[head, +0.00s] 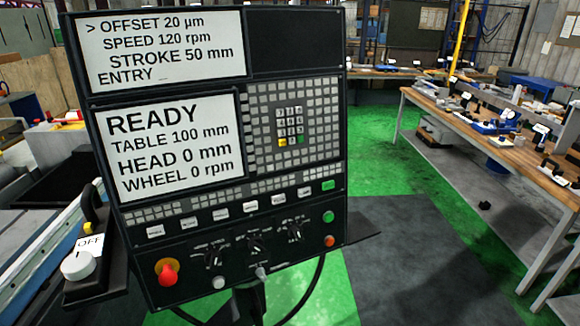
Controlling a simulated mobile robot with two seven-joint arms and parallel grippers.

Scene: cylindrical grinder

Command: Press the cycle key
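The black control panel (225,285) stands upright in the middle left of the head view. A row of small labelled white keys (221,215) crosses its lower part. The labels are too small to read, so I cannot tell which one is the cycle key. The lower screen (170,147) reads READY, table 100 mm, head 0 mm, wheel 0 rpm. The upper screen (165,48) shows offset 20 µm, speed 120 rpm, stroke 50 mm. Neither gripper is in view.
A red mushroom button (167,273) on a yellow base, dark rotary knobs and an orange button (329,241) share the panel's lower part. A white knob (78,265) marked OFF is at left. A workbench (480,130) stands right, with open floor between.

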